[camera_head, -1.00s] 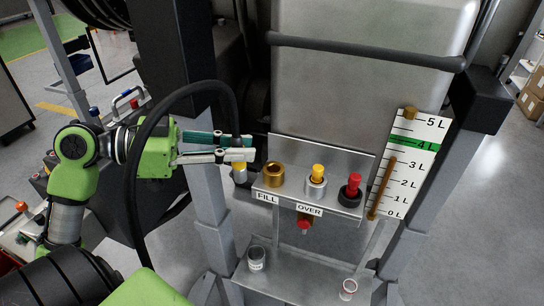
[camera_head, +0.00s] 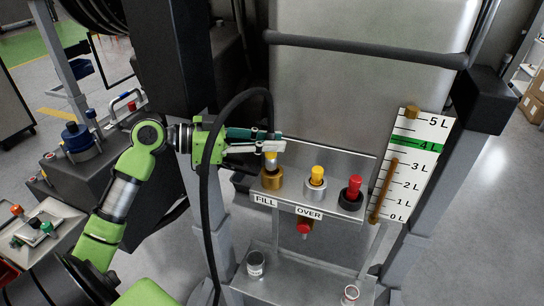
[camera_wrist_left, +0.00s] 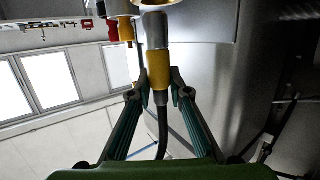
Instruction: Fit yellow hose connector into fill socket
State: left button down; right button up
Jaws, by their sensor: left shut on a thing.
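My left gripper (camera_head: 270,143) is shut on the yellow hose connector (camera_head: 270,158), directly above the brass fill socket (camera_head: 272,179), labelled FILL. In the left wrist view the connector (camera_wrist_left: 158,70) has a yellow band and a silver end and stands between the two green fingers. Its silver end points at a pale round part at the top edge of that view. I cannot tell whether the end is inside the socket or just over it. The black hose (camera_head: 208,190) loops up and over to the connector. My right gripper is not in view.
A silver socket with a yellow plug (camera_head: 317,182) and a black one with a red plug (camera_head: 351,193) stand right of the fill socket. A level scale (camera_head: 416,160) is further right. Two small cups, one left (camera_head: 256,264) and one right (camera_head: 350,296), stand on the lower shelf.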

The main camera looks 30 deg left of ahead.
aim_at(272, 154)
pick_arm(q)
jog(key=shift+w+f, duration=0.25)
jog(key=shift+f, duration=0.1)
notch_tip(272, 154, down, 3)
jog(key=shift+w+f+b, duration=0.15)
jog(key=shift+b, duration=0.5)
jog(key=shift+a, duration=0.1)
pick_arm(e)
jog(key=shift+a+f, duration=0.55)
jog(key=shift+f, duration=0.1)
pick_arm(q)
jog(key=c, duration=1.9)
grip_release()
jog(key=shift+f, duration=0.1)
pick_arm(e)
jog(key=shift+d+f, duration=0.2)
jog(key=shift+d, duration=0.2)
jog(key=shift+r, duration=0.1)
